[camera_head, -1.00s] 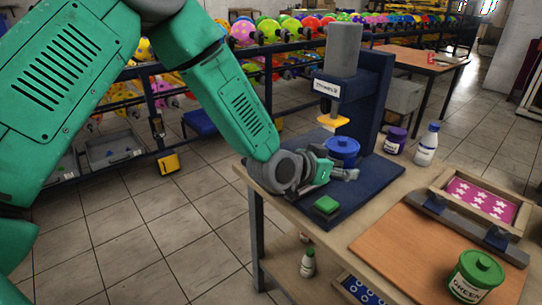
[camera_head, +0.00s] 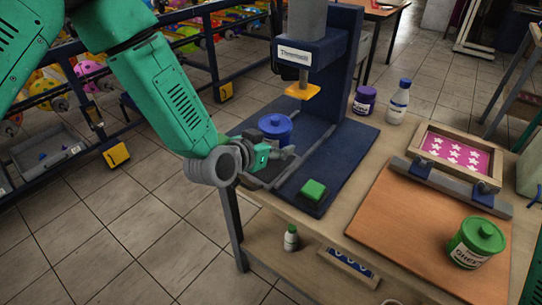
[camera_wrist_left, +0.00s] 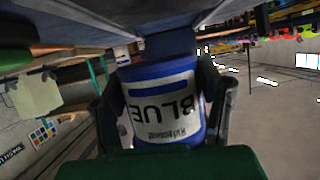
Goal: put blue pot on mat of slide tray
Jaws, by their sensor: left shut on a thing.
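The blue pot (camera_head: 275,127), with a blue lid, is at the left part of the press's dark blue base. My left gripper (camera_head: 282,158) is on its near side and partly covers its lower part. In the left wrist view the pot's white BLUE label (camera_wrist_left: 165,108) appears upside down between the two fingers, which are shut on it. Thin grey rails (camera_head: 318,140) run along the base beside the pot; I cannot make out the mat or whether the pot touches anything below. My right gripper is out of view.
The press's yellow head (camera_head: 303,90) is above and right of the pot. A green button (camera_head: 313,190) is at the base's front. A purple pot (camera_head: 365,100), white bottle (camera_head: 398,102), green pot (camera_head: 476,243) and framed star screen (camera_head: 455,153) are to the right.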

